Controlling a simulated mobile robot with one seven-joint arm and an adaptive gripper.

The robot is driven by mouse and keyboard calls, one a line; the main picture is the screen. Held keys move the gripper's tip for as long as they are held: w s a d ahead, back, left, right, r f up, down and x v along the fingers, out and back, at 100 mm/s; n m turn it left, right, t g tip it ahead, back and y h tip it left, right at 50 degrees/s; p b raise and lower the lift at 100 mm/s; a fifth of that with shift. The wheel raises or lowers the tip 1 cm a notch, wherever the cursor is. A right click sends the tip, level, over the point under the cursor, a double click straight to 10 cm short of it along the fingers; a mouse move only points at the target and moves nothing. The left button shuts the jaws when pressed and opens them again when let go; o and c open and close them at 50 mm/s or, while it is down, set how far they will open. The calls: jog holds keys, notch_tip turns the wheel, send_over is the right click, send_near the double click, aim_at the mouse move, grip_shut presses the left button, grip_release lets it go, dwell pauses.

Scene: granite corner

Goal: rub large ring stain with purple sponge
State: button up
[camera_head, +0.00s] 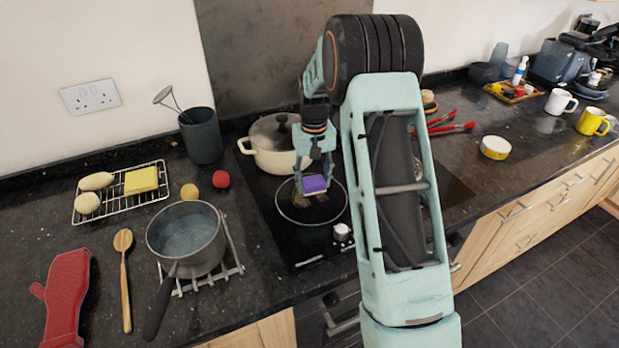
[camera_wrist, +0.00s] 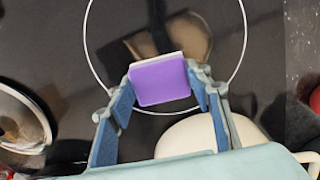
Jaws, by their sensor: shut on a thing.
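The purple sponge (camera_head: 314,184) is held between the fingertips of my gripper (camera_head: 313,177), over the black hob. In the wrist view the purple sponge (camera_wrist: 160,82) has a pale far edge and sits between the two blue-padded fingers. A brownish patch (camera_wrist: 188,36) shows on the hob just beyond the sponge, inside a thin pale ring (camera_wrist: 243,50). I cannot tell whether the patch is the stain or partly a reflection. The sponge is low over the ring, but contact with the surface cannot be told.
A cream lidded pot (camera_head: 270,158) stands on the hob behind my gripper. A grey saucepan (camera_head: 186,238) rests on a trivet to the left, its handle toward the front. Hob knobs (camera_head: 342,233) are at the front right. My arm hides part of the hob's right side.

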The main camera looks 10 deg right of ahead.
aim_at(328, 212)
jog(key=shift+s+d+f+b, duration=0.1)
jog(key=shift+s+d+b, duration=0.25)
jog(key=shift+s, duration=1.15)
jog(key=shift+s+d+f+b, duration=0.15)
jog(key=shift+s+b, duration=0.25)
jog(key=shift+s, duration=1.1)
jog(key=shift+s+d+b, duration=0.35)
jog(key=shift+s+b, duration=0.05)
jog(key=shift+s, duration=1.1)
jog(key=shift+r, duration=0.1)
jog(key=shift+w+r+p, duration=0.15)
jog(key=shift+r+p, duration=1.9)
jog(key=shift+r, duration=1)
notch_tip(328, 212, up, 3)
jog(key=shift+p, duration=1)
jog(key=shift+a, duration=0.1)
